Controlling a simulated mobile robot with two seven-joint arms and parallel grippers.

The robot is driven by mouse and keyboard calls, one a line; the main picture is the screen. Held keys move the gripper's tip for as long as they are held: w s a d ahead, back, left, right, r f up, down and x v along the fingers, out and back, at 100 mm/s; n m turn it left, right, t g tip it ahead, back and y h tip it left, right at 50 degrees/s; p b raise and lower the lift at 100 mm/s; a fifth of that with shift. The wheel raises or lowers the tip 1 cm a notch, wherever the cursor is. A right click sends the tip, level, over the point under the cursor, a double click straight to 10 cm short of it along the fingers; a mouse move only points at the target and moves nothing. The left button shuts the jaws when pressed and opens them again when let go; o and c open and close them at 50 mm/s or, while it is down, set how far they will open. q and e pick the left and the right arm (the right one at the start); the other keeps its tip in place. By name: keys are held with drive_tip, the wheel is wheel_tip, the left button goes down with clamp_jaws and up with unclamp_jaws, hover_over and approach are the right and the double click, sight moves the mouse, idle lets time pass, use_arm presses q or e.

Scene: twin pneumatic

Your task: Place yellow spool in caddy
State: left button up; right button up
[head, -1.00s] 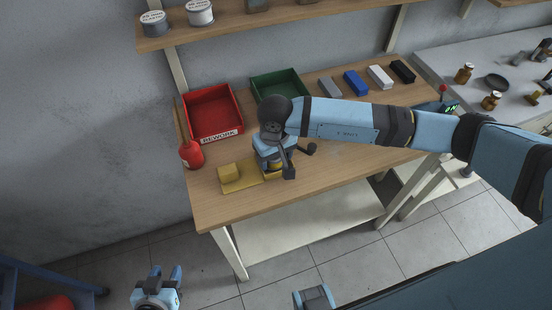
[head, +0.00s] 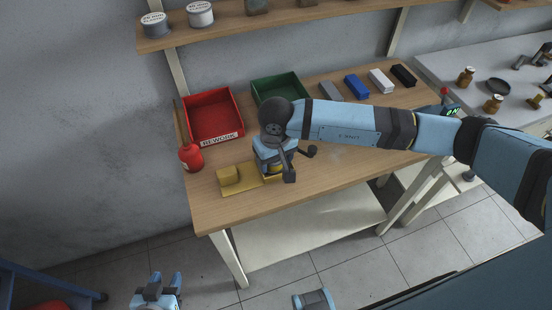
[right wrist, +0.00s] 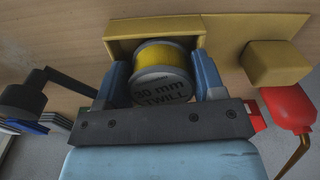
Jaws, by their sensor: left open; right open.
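The spool (right wrist: 160,72), yellow with a grey end lettered "30 mm TWILL", is in the right wrist view. It stands between the fingers of my right gripper (right wrist: 163,82), which is open with a finger on each side of it. The yellow caddy's walls (right wrist: 150,27) frame the spool at the back and sides; its base is hidden. In the head view the caddy (head: 243,187) lies near the front left of the bench, and my right gripper (head: 273,170) hides the spool. My left gripper (head: 157,281) is open and empty, low over the floor, away from the bench.
A yellow block (head: 229,174) is on the caddy plate's left part. A red "REWORK" bin (head: 212,117) and a green bin (head: 279,89) are behind. Several coloured blocks (head: 357,86) line the back. The bench front (head: 320,182) is clear.

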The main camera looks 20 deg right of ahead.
drive_tip(key=shift+s+d+f+g+p, duration=0.25)
drive_tip(key=shift+s+f+p, duration=0.2)
drive_tip(key=shift+s+f, duration=0.35)
drive_tip(key=shift+w+a+r, duration=0.1)
drive_tip(key=shift+w+r, duration=0.05)
drive_tip(key=shift+w, duration=0.2)
drive_tip(key=r, duration=0.1)
drive_tip(key=w+r+b, duration=0.1)
drive_tip(key=r, duration=0.1)
drive_tip(key=shift+w+r, duration=0.1)
drive_tip(key=shift+r, duration=0.2)
drive_tip(key=r, duration=0.7)
drive_tip(key=shift+s+a, duration=0.1)
drive_tip(key=shift+s, duration=0.2)
drive_tip(key=shift+w+r, duration=0.15)
drive_tip(key=shift+r, duration=0.3)
use_arm(q)
drive_tip(key=shift+w+f, duration=0.4)
drive_tip(key=shift+f, duration=0.15)
use_arm(e)
drive_tip(key=shift+r, duration=0.1)
